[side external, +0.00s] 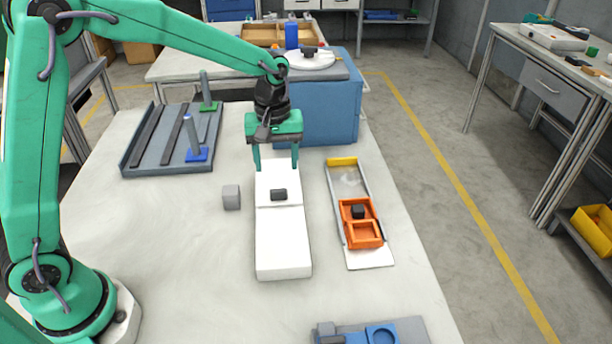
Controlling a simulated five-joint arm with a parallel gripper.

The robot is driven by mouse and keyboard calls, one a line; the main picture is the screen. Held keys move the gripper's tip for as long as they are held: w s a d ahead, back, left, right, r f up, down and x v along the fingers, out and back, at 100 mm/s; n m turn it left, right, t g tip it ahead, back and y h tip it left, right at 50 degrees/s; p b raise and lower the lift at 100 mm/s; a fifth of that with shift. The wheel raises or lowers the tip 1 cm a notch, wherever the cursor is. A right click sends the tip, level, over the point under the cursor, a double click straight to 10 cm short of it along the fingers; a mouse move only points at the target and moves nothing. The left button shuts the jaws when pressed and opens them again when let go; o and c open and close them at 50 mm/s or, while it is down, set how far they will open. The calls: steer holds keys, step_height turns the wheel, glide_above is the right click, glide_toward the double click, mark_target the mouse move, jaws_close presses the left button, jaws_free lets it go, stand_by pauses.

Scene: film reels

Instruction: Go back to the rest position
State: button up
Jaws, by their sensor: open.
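My gripper (276,162) points down above the far part of a long white block (284,245) on the table. Its two green fingers are apart with nothing between them. A small dark block (278,195) sits on the white block, just nearer the camera than the fingers. I cannot tell whether the fingertips touch the white surface. No film reel is clearly recognisable.
An orange tray (365,234) with a dark knob sits on a white-based rail at right. A grey cube (231,197) stands left of the white block. A slotted grey rack (165,152) with blue and green posts lies at far left.

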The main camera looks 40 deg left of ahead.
steer(key=shift+r, duration=0.2)
steer(key=shift+s+a+r, duration=0.2)
steer(key=shift+s+r, duration=0.15)
steer(key=shift+r, duration=0.15)
steer(key=s+a+r+m+t, duration=0.2)
steer(key=s+a+r+m, duration=0.1)
steer(key=s, duration=0.7)
steer(key=s+a+r+m+t, duration=0.2)
steer(key=s+r+m, duration=0.4)
steer(key=s, duration=0.5)
steer(key=shift+s+a+r+t, duration=0.35)
steer(key=shift+r+t, duration=0.2)
steer(key=shift+t, duration=0.25)
